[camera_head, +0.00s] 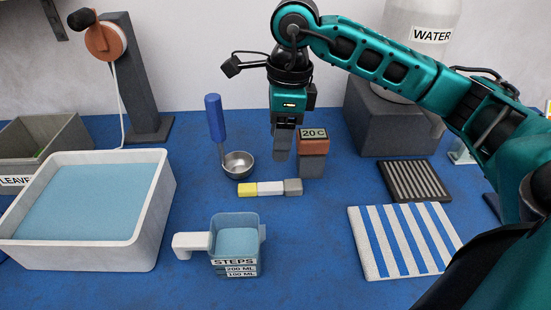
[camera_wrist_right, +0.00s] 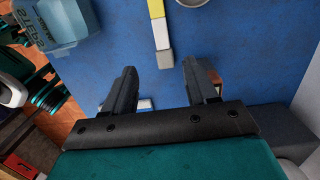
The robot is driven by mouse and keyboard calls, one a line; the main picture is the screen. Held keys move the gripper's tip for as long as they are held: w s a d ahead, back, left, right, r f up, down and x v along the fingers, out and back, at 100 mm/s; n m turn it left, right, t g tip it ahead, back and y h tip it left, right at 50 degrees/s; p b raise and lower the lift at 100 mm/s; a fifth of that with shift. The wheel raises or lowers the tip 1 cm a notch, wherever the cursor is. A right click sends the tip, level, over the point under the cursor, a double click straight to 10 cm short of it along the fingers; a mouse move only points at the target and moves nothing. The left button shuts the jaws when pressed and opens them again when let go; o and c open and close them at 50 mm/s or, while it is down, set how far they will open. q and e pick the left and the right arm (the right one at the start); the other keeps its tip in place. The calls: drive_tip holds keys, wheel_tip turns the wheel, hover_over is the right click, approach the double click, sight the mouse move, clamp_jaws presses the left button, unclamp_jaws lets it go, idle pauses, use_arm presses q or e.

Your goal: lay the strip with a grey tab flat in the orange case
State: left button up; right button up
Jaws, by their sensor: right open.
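The strip (camera_head: 264,188) lies flat on the blue table. It has a yellow end at left, a white middle and a grey tab (camera_head: 292,187) at right. My right gripper (camera_head: 282,157) points down above the table, behind the strip, open and empty. In the right wrist view the strip (camera_wrist_right: 161,33) lies ahead of the open fingers (camera_wrist_right: 159,68), apart from them. An orange-brown upright case (camera_head: 313,145) with a "20 C" display stands just right of the gripper. I cannot tell whether it has a recess. My left gripper is out of view.
A steel ladle (camera_head: 238,165) with a blue handle lies left of the gripper. A measuring jug (camera_head: 236,242) stands in front, a white tub (camera_head: 155,215) at left. A striped mat (camera_head: 403,240) and dark ribbed plate (camera_head: 414,181) lie right. Table between jug and mat is clear.

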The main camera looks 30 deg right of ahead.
drive_tip(key=s+d+t+y+p, duration=0.1)
drive_tip(key=s+d+y+p, duration=0.1)
hover_over(271, 186)
drive_tip(key=s+d, duration=0.1)
drive_tip(key=s, duration=0.1)
drive_tip(key=f, duration=0.7)
drive_tip(key=shift+w+d, duration=0.1)
drive_tip(key=shift+w, duration=0.1)
drive_tip(key=shift+w+d+x, duration=0.15)
drive_tip(key=shift+w+x, duration=0.05)
drive_tip(key=shift+x, duration=1.1)
drive_tip(key=shift+w+d+x, duration=0.1)
drive_tip(key=shift+w+x, duration=0.1)
drive_tip(key=shift+x, duration=1.1)
drive_tip(key=shift+c, duration=0.3)
clamp_jaws()
